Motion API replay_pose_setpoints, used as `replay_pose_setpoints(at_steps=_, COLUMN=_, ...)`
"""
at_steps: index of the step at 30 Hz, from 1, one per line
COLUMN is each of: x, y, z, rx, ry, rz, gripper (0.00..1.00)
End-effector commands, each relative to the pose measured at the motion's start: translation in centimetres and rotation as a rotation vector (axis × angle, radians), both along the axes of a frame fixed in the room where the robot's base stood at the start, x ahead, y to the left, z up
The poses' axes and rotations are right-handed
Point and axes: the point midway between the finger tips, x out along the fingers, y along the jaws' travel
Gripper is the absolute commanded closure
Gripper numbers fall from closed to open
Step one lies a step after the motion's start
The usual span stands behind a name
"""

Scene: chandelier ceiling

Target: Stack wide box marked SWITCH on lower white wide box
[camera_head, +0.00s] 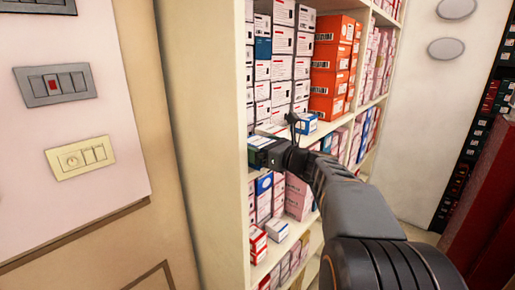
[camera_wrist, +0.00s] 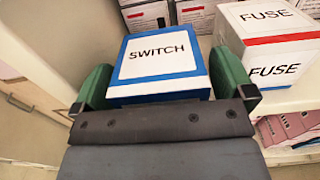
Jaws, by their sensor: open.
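The wide box marked SWITCH (camera_wrist: 157,58) is white on top with blue edges. In the wrist view it sits on the shelf between the two green fingers of my gripper (camera_wrist: 161,68). The fingers stand open on either side of it; I cannot tell whether they touch it. In the head view my gripper (camera_head: 263,148) is at the shelf front, and it and the arm hide most of the box. I cannot single out the lower white wide box; white boxes (camera_wrist: 146,16) stand behind SWITCH.
The shelf's pale side panel (camera_head: 205,130) rises left of my gripper. Stacked white boxes (camera_head: 282,68) and orange boxes (camera_head: 330,70) fill the shelf above; pink boxes (camera_wrist: 290,130) lie below.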

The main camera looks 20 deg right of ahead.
Motion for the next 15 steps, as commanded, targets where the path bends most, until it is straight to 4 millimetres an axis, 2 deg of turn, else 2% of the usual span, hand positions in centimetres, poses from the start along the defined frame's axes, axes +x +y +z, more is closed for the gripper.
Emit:
replay_pose_setpoints(at_steps=3, x=0.70, y=0.33, z=0.04, rx=0.000, ry=0.000, rz=0.001, gripper=0.00)
replay_pose_setpoints(at_steps=11, x=0.81, y=0.38, z=-0.04, rx=-0.001, ry=0.000, rz=0.000, gripper=0.00)
replay_pose_setpoints(at_steps=15, x=0.80, y=0.37, z=-0.04, rx=-0.001, ry=0.000, rz=0.000, gripper=0.13)
